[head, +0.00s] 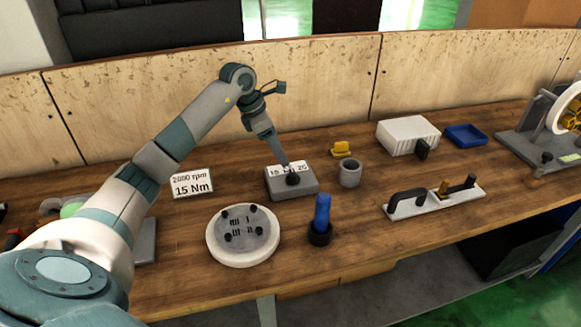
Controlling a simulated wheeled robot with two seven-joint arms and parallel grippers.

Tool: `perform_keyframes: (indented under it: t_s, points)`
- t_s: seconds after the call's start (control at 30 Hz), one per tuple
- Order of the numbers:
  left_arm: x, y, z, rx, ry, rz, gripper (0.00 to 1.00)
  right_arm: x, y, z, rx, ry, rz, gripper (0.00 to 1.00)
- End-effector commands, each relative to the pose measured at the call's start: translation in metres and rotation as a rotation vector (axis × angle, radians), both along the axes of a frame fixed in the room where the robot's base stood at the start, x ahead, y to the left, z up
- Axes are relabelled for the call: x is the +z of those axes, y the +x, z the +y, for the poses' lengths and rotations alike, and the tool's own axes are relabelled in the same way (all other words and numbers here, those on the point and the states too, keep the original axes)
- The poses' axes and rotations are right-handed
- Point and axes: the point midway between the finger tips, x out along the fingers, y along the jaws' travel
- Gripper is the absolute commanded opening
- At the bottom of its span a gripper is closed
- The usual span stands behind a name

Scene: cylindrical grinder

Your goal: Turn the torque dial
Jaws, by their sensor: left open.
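The torque dial is a black knob (292,178) on a grey box (305,188) in the middle of the bench. A white scale plate (280,168) behind the knob carries numbers, partly covered by my gripper. A white sign (192,184) left of the box reads "2,000 rpm" and "15 Nm". My left gripper (287,163) reaches down from above, with its fingertips at the knob. It is open; whether its fingers touch the knob is too small to tell. My right gripper is not in view.
A round white disc with black pegs (243,262) and a blue-handled tool (321,215) stand in front of the box. A grey cup (350,173) is close on its right. A wooden back panel (320,95) runs behind the bench.

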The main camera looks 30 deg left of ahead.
Motion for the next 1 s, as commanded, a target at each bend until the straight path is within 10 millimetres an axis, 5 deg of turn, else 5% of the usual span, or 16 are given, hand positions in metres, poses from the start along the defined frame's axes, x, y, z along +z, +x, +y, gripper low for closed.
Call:
perform_keyframes:
  t_s: [0.5, 1.0]
  points:
    - [-0.076, 0.024, -0.021, 0.002, -0.004, 0.002, 0.53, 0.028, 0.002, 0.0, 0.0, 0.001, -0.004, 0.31]
    - [-0.088, 0.028, -0.024, 0.001, 0.0, 0.0, 0.53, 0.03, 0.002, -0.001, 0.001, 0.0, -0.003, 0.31]
